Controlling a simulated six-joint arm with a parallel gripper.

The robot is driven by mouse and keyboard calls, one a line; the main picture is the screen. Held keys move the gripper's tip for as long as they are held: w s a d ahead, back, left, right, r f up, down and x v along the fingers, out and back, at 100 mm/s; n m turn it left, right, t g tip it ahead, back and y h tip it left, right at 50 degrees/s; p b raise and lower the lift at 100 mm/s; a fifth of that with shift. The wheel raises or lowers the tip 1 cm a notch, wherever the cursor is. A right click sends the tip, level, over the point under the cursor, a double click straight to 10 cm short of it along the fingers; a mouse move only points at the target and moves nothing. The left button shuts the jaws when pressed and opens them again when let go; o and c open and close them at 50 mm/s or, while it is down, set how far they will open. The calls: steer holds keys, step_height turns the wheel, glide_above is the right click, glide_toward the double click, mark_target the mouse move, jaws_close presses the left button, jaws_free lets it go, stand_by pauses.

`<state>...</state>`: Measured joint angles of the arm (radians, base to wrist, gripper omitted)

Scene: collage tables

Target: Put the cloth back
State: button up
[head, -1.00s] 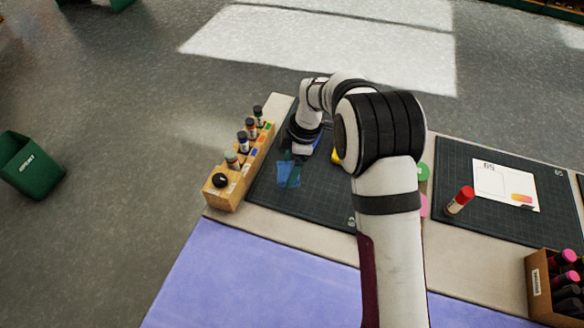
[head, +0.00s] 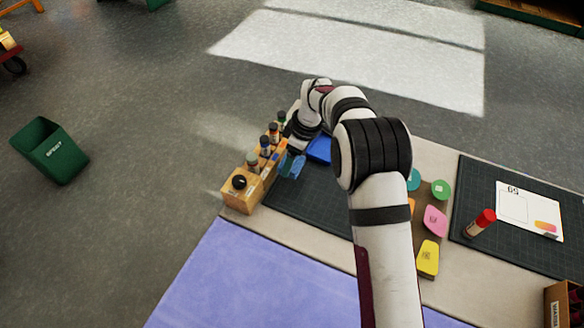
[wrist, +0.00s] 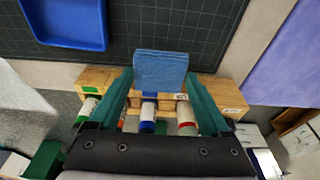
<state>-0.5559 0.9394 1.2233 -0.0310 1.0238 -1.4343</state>
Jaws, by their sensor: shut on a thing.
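The blue cloth (wrist: 160,70) is a small folded pad, pinched between the two green fingers of my gripper (wrist: 160,79) in the wrist view. In the head view the cloth (head: 298,167) shows light blue below my wrist, beside the right side of the wooden rack (head: 240,200). In the wrist view the cloth overlaps the rack (wrist: 231,97) and the edge of the dark cutting mat (wrist: 205,30). I cannot tell how high it is above them. My wrist hides part of the rack's far end.
The rack holds several capped bottles (head: 265,146) and a black ball (head: 239,182). A blue tray (head: 319,150) lies on the mat, right of my gripper. Coloured shapes (head: 436,220) and a red-capped tube (head: 481,222) are further right. A green bin (head: 48,150) stands on the floor.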

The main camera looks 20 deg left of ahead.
steer(key=shift+a+f, duration=0.2)
steer(key=shift+f, duration=0.2)
steer(key=shift+d+x, duration=0.2)
steer(key=shift+x, duration=0.65)
steer(key=shift+d+x, duration=0.2)
steer(key=shift+x, duration=0.65)
steer(key=shift+f, duration=0.25)
steer(key=o, duration=1.3)
steer(key=s+d+r+m, duration=0.2)
steer(key=d+r, duration=0.3)
steer(key=r, duration=0.4)
steer(key=s+d+r+m, duration=0.1)
steer(key=d+r+m, duration=0.3)
steer(key=r, duration=0.5)
steer(key=s+d+r+m, duration=0.5)
steer(key=s+d+m, duration=0.3)
steer(key=s+d, duration=0.45)
steer(key=s+d+f+m, duration=0.1)
steer(key=s+d+m, duration=0.2)
steer(key=s, duration=0.4)
steer(key=s+d+f+m, duration=0.1)
steer(key=s+d+m, duration=0.3)
steer(key=s+m, duration=0.2)
steer(key=shift+s+f+m+h, duration=0.3)
steer(key=shift+s+f+h, duration=0.1)
steer(key=shift+s, duration=0.55)
